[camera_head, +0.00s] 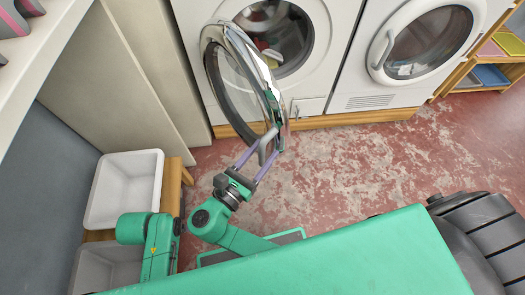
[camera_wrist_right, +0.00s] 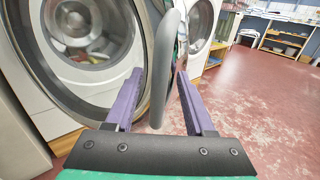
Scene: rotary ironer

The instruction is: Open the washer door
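The left washer (camera_head: 340,30) has its round door (camera_head: 232,85) swung well out from the drum opening (camera_head: 275,35), towards the left. The door has a chrome rim and a grey bar handle (camera_head: 268,145) at its near edge. My right gripper (camera_head: 267,152) is at this handle, its purple fingers open. In the right wrist view the handle (camera_wrist_right: 166,70) stands between the two fingertips (camera_wrist_right: 160,73), with gaps visible beside it. I cannot tell whether either finger touches it. Colored laundry shows inside the drum. My left gripper is not in view.
A second machine (camera_head: 365,85) with a shut door (camera_head: 425,42) stands to the right. A wooden shelf with colored trays (camera_head: 490,75) is at the far right. White bins (camera_head: 125,190) stand at the left. The red floor (camera_head: 350,165) before the machines is clear.

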